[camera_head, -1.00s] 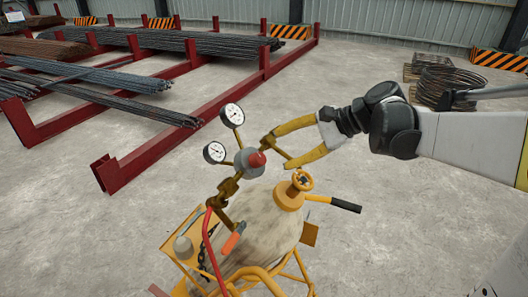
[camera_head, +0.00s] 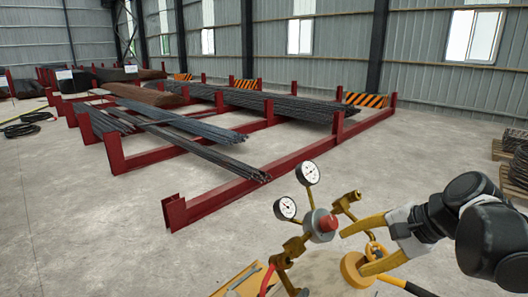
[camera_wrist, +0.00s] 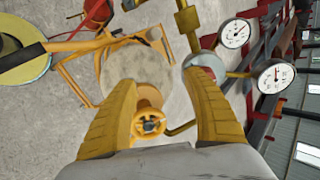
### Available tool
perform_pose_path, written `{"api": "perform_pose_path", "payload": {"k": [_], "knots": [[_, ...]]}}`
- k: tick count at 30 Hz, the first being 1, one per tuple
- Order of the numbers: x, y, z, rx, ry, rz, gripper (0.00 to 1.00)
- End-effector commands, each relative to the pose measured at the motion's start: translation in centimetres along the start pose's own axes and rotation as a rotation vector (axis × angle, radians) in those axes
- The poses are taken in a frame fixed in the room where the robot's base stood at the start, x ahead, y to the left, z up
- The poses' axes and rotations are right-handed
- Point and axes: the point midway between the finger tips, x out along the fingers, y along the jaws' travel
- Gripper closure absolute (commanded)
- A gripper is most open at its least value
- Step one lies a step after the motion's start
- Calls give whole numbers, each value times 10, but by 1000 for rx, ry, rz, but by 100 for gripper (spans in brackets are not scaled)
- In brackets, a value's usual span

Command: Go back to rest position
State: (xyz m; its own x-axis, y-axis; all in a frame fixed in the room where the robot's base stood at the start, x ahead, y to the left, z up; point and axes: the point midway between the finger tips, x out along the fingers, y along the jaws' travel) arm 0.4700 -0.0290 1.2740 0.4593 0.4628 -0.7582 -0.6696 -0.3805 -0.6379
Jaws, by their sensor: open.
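My gripper (camera_head: 352,252) has two yellow fingers, spread apart and empty, at the right of the gas cylinder's fittings in the head view. In the wrist view my gripper (camera_wrist: 160,80) shows open, with the yellow valve handwheel (camera_wrist: 148,123) seen between its fingers. I cannot tell whether a finger touches it. The pale cylinder (camera_head: 318,278) is cut off by the lower edge of the head view; its rounded top (camera_wrist: 135,68) shows in the wrist view. The regulator (camera_head: 322,224) with a red knob carries two round gauges (camera_head: 308,173).
A red steel rack (camera_head: 290,160) with bundles of rebar (camera_head: 190,143) stands left and behind. Coiled wire (camera_head: 518,165) lies at the far right. The yellow cylinder cart (camera_wrist: 70,45) shows in the wrist view. The concrete floor (camera_head: 90,220) at left is clear.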

Motion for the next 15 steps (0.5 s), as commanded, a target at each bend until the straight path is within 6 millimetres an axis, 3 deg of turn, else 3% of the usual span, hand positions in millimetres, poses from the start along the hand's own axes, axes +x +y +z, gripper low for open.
{"api": "perform_pose_path", "payload": {"k": [1, 6, 10, 15], "knots": [[24, 27, 17, -104, 32, 46, 42], [63, 98, 48, -506, 163, 201, 42], [82, 139, 59, -794, 246, 293, 42], [95, 168, 63, -1044, 315, 365, 42]]}}
